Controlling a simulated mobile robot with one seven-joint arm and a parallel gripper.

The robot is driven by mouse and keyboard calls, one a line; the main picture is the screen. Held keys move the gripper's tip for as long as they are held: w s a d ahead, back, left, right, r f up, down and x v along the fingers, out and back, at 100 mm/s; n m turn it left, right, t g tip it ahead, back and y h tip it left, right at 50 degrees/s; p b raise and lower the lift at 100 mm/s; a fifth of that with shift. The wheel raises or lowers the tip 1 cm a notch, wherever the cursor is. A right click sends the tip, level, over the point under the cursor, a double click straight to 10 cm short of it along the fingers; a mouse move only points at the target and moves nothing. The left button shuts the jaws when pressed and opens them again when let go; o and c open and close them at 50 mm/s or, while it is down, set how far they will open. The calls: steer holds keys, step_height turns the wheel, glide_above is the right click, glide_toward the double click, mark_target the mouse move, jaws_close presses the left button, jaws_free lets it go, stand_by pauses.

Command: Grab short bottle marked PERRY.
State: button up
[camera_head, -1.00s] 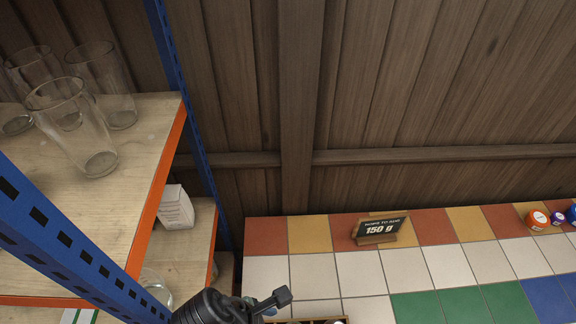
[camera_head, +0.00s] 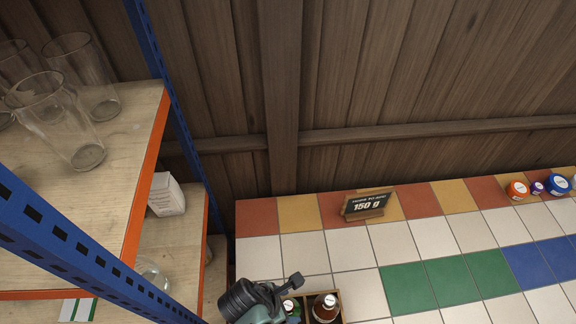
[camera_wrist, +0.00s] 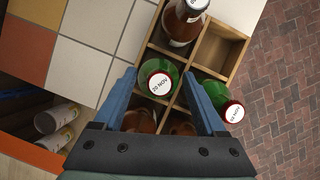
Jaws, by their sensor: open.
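A wooden divided crate (camera_wrist: 228,32) holds several bottles in the wrist view. A green bottle (camera_wrist: 157,66) with a red-rimmed white cap reading 20 NOV shows between the fingertips of my open gripper (camera_wrist: 160,78); whether they touch it I cannot tell. Another green bottle (camera_wrist: 214,92) with a similar cap is right of the right finger. A brown bottle (camera_wrist: 182,26) stands in a far compartment. Brown bottles (camera_wrist: 140,120) below are partly hidden by my gripper. No PERRY marking is readable. In the head view my gripper (camera_head: 288,284) is beside the crate and a brown bottle (camera_head: 325,309).
The tiled counter (camera_head: 357,240) bears a sign reading 150 g (camera_head: 364,206) and small round-lidded items (camera_head: 517,188) at right. A shelf (camera_head: 120,155) with clear glasses (camera_head: 55,120) and a blue post (camera_head: 60,235) stand at left. One crate compartment at upper right looks empty.

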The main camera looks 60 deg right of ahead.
steer(key=shift+f, duration=0.15)
jaws_close()
stand_by(1.4)
